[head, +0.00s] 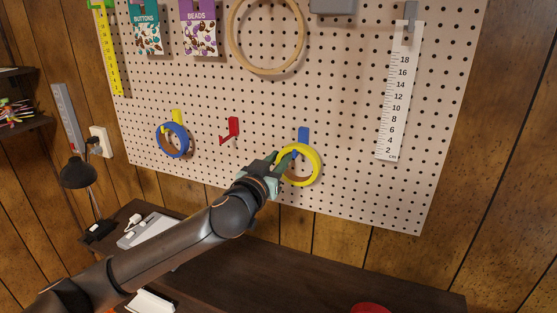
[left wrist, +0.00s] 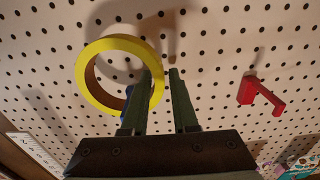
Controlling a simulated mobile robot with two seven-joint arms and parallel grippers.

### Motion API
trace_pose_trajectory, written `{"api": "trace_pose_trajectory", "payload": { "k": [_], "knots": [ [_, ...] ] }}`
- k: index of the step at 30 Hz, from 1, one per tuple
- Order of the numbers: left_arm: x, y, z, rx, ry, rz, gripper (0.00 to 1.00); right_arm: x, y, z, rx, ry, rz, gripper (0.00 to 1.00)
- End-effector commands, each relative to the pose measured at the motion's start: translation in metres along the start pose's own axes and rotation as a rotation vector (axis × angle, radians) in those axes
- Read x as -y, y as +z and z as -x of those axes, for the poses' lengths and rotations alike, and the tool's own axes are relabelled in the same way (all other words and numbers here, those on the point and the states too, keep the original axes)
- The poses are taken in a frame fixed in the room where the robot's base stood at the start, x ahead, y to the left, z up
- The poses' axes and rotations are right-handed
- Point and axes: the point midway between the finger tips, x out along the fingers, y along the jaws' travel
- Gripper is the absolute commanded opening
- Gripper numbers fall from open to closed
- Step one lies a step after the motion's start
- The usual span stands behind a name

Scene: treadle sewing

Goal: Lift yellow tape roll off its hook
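The yellow tape roll (head: 317,165) hangs on a blue hook (head: 304,134) on the pegboard. My left gripper (head: 287,158) is at the roll's left side in the head view. In the left wrist view, the yellow tape roll (left wrist: 84,75) shows as a ring, with part of the blue hook (left wrist: 128,91) seen near its rim. My left gripper (left wrist: 160,75) has its two fingers apart. One finger overlaps the ring's opening and the other is outside it, with the rim showing between them. A gap shows beside the rim. My right gripper is not in view.
A red hook (head: 231,130) is empty, left of the roll. A blue tape roll (head: 160,139) hangs on a yellow hook (head: 177,116) farther left. A white ruler (head: 398,95) hangs at right. A dark table (head: 300,269) is below the pegboard.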

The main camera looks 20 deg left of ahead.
Motion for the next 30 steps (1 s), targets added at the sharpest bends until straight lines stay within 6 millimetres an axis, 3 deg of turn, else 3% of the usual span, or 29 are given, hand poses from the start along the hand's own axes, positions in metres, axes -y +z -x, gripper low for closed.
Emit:
{"api": "trace_pose_trajectory", "payload": {
  "k": [7,21,30],
  "knots": [
    [0.000,0.000,0.000,0.000,0.000,0.000,0.00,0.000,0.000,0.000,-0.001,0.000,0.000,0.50],
    [0.000,-0.001,0.000,-0.001,0.000,0.000,0.00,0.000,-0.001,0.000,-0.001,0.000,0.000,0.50],
    [0.000,-0.012,0.000,-0.001,0.000,0.000,0.00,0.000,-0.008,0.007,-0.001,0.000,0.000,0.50]
  ]
}}
